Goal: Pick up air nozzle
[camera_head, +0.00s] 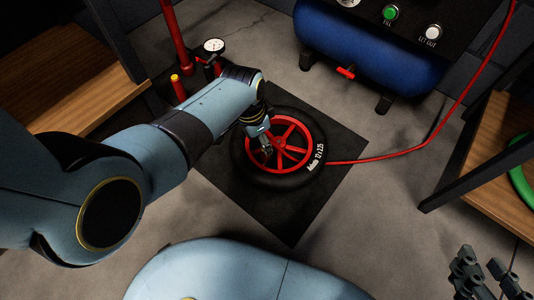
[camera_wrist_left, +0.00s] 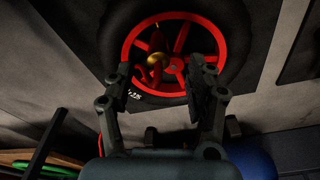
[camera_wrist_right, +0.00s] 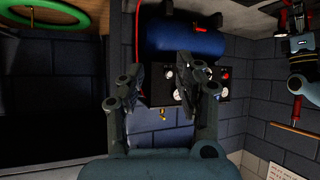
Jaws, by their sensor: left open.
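The black-tyred wheel with red spokes (camera_head: 305,146) lies flat on the dark mat (camera_head: 292,225). In the left wrist view a small red piece with a brass-coloured part (camera_wrist_left: 156,59), which looks like the air nozzle, is among the wheel's spokes; whether it touches them is unclear. My left gripper (camera_head: 265,150) is over the left part of the wheel. In its wrist view its fingers (camera_wrist_left: 160,76) are apart, with the nozzle between and beyond the tips, and nothing is held. My right gripper (camera_head: 490,275) is at the lower right, open and empty, far from the wheel.
A red hose (camera_head: 425,145) runs from the upper right to the wheel's right side. The blue compressor tank (camera_head: 370,50) stands behind. A pressure gauge (camera_head: 214,45) on a red pump is behind my left arm. Wooden shelves (camera_head: 90,90) flank the floor.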

